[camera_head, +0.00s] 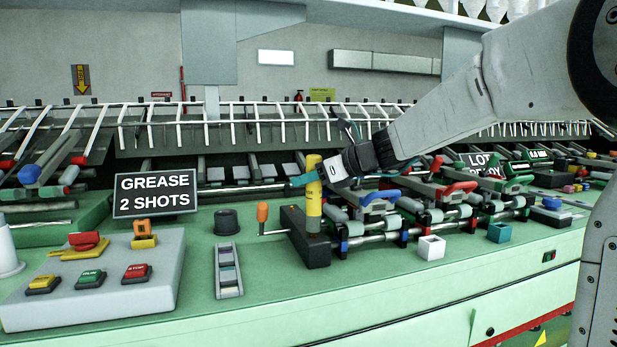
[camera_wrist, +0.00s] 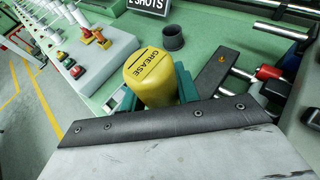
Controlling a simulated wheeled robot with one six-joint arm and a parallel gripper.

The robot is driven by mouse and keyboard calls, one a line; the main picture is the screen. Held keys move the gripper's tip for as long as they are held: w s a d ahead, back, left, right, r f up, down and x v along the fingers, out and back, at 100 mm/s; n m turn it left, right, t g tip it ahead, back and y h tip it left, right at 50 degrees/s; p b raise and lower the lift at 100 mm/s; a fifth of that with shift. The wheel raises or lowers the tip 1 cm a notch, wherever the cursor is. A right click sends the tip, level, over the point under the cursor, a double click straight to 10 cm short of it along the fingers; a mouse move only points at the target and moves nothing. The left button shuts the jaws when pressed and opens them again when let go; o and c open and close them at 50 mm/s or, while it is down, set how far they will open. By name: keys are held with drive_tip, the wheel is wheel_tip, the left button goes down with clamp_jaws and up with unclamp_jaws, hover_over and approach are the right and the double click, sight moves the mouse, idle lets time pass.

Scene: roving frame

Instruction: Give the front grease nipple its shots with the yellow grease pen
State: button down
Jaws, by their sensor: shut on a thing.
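The yellow grease pen (camera_head: 314,205) stands upright in my gripper (camera_head: 308,178), which is shut on its upper part. Its lower end is at the dark block (camera_head: 318,252) on the green bench; I cannot tell whether it touches. In the wrist view the pen's yellow cap (camera_wrist: 150,75), marked GREASE, sits between the teal fingers. There the block (camera_wrist: 213,75) lies right of the pen with a small brass-coloured nipple (camera_wrist: 221,58) on its far part. The front nipple is not visible; the pen and gripper cover the block's near part. A sign (camera_head: 155,194) reads "GREASE 2 SHOTS".
An empty black cup (camera_head: 226,222) and a grey slotted strip (camera_head: 228,270) stand left of the block. A button box (camera_head: 95,290) is at the left. An orange-knobbed lever (camera_head: 262,213) is close to the block.

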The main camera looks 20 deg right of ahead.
drive_tip(key=shift+f, duration=0.85)
drive_tip(key=shift+r, duration=0.35)
idle(1.7)
